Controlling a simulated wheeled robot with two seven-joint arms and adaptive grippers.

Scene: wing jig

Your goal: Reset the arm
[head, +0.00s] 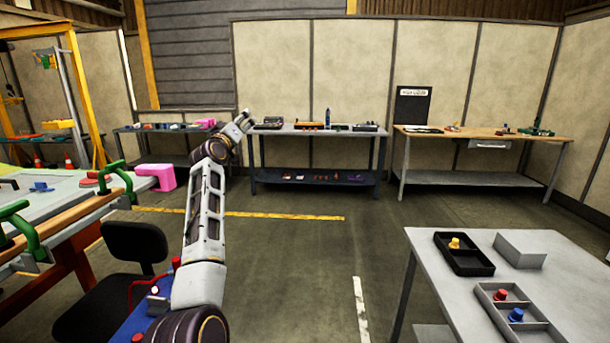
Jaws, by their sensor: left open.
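My left arm rises from the bottom left of the head view and stretches forward. Its gripper (247,116) is at the far end, small in the picture, open, with nothing seen in it. It shows in front of the gap between two back tables, and I see it touching nothing. My right arm and gripper are out of the picture.
At left is a jig table (60,207) with green clamps and a pink block (156,177), beside a black chair (135,243). At right, a grey table (440,275) holds a black tray (464,259) and a divided tray (512,318). Open floor (330,250) lies between.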

